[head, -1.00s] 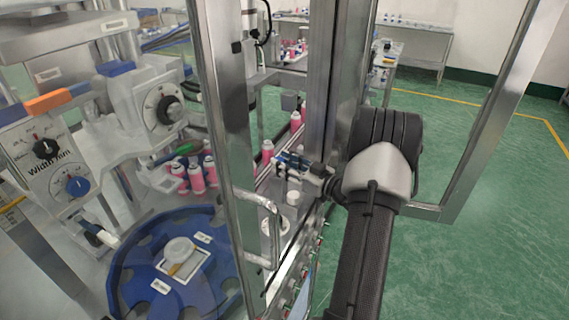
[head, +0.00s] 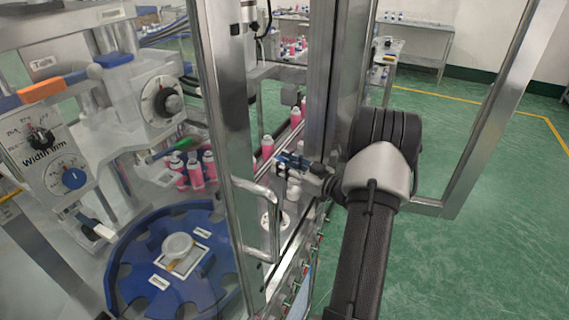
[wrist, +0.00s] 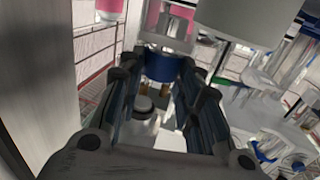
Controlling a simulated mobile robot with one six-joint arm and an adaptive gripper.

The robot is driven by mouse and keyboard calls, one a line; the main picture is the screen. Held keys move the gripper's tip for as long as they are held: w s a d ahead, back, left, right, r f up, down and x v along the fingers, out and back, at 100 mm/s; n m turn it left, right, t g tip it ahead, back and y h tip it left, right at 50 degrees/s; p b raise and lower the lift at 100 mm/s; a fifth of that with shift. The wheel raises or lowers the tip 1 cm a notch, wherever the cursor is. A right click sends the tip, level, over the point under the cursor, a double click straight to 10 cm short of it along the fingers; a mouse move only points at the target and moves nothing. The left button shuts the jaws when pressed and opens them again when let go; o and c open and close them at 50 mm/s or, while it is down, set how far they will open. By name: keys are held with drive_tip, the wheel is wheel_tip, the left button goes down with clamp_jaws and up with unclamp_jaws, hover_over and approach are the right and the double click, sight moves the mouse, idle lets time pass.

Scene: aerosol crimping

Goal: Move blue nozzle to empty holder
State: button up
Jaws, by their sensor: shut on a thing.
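The blue nozzle (wrist: 161,68) shows as a short blue ring between my fingertips in the wrist view. My gripper (wrist: 160,76) is shut on it, with one dark finger on each side. In the head view my gripper (head: 291,161) reaches left from the arm, past the metal upright, over the narrow strip with pink bottles. The nozzle is too small to make out clearly there. I cannot tell which place is the empty holder.
A metal door frame with a handle (head: 262,222) stands just left of my gripper. A blue round turntable (head: 124,252) and a dial machine (head: 62,160) are further left. Pink bottles (head: 267,147) stand behind the gripper. Green floor (head: 480,220) at right is clear.

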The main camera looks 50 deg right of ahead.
drive_tip(key=shift+f, duration=0.2)
drive_tip(key=o, duration=1.2)
drive_tip(key=shift+s, duration=0.15)
drive_tip(key=s, duration=0.8)
drive_tip(key=s+d, duration=0.1)
drive_tip(key=s, duration=0.2)
drive_tip(key=shift+s, duration=0.4)
